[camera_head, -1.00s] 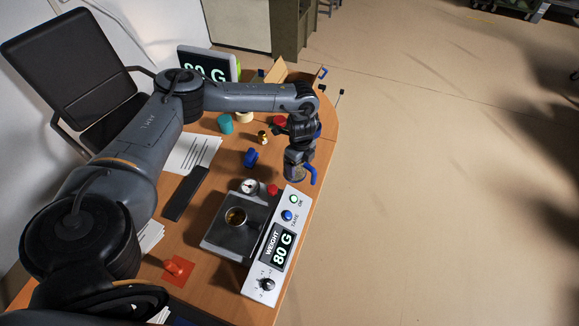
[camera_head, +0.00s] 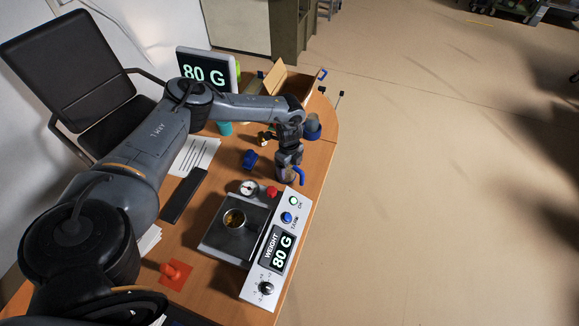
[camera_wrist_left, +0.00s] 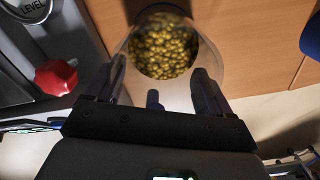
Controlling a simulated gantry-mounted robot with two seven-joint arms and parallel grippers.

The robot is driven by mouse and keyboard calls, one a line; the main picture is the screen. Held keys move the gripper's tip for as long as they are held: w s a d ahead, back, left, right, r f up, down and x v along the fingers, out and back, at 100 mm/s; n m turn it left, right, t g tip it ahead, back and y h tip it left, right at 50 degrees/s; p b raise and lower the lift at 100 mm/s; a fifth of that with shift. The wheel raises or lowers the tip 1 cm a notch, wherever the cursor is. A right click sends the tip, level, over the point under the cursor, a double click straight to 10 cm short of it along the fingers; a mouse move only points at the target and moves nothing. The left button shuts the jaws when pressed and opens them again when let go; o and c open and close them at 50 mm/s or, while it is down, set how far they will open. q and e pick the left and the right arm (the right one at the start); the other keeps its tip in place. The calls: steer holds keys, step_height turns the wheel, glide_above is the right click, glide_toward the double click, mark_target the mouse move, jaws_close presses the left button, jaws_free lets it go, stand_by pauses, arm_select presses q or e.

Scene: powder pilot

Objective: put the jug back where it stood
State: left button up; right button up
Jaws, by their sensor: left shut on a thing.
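The jug (camera_head: 286,176) is clear with a blue handle (camera_head: 299,174). In the left wrist view the jug (camera_wrist_left: 190,75) is seen from above and holds golden granules (camera_wrist_left: 163,46). The jug is at the desk's right side, just beyond the scale's far end. I cannot tell whether its base touches the desk. My right gripper is not in view.
The scale (camera_head: 218,242) reads 80 G and carries a small metal cup (camera_head: 234,218). A red knob (camera_head: 271,192) and a round gauge (camera_head: 249,188) are close to the jug. A blue item (camera_head: 250,159) stands to its left. A cardboard box (camera_head: 288,82) is at the back.

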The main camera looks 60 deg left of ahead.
arm_select(q)
steer(key=o, duration=1.6)
step_height(320, 180, up, 12)
steer(key=shift+r+p, duration=0.1)
steer(key=shift+p, duration=0.85)
